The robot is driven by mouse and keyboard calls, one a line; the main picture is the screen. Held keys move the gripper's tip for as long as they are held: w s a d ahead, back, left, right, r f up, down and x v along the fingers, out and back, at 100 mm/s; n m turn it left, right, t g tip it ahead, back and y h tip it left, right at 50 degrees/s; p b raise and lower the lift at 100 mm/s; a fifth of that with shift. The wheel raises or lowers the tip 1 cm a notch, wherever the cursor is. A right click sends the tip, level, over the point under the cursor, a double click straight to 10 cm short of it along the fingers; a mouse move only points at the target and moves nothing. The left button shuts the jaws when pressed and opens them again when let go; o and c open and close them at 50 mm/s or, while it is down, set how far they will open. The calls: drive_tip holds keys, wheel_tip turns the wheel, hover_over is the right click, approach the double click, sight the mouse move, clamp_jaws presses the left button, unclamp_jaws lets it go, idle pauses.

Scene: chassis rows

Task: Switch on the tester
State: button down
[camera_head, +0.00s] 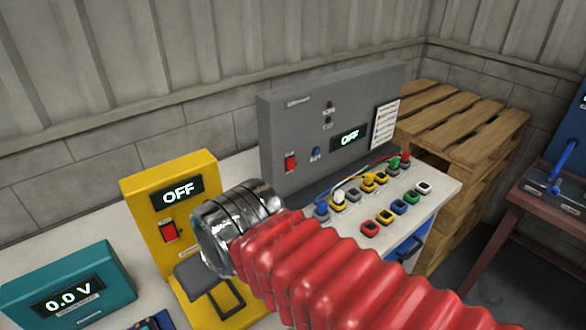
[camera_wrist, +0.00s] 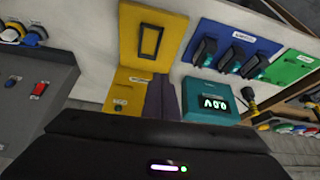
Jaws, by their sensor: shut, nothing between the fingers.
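Two units show OFF, and I cannot tell for sure which is the tester. The yellow unit (camera_head: 144,187) has an OFF display (camera_head: 178,193) above a red rocker switch (camera_head: 168,231). The grey unit (camera_head: 279,128) has a red switch (camera_head: 291,162), a blue button (camera_head: 316,153) and an OFF display (camera_head: 349,138). My gripper is in front of the yellow unit's lower part, largely hidden by my arm in the head view. In the wrist view my gripper (camera_wrist: 162,97) is shut and empty, near the yellow unit (camera_wrist: 178,35); contact is unclear.
A teal meter (camera_head: 100,262) reading 0.0 V stands left of the yellow unit. Coloured sockets and cabled plugs (camera_head: 368,180) cover the grey unit's sloped deck. Wooden pallets (camera_head: 466,112) are stacked at right. A blue panel and a green panel (camera_wrist: 292,68) show in the wrist view.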

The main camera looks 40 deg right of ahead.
drive_tip(key=shift+w+a, duration=0.1)
drive_tip(key=shift+w, duration=0.25)
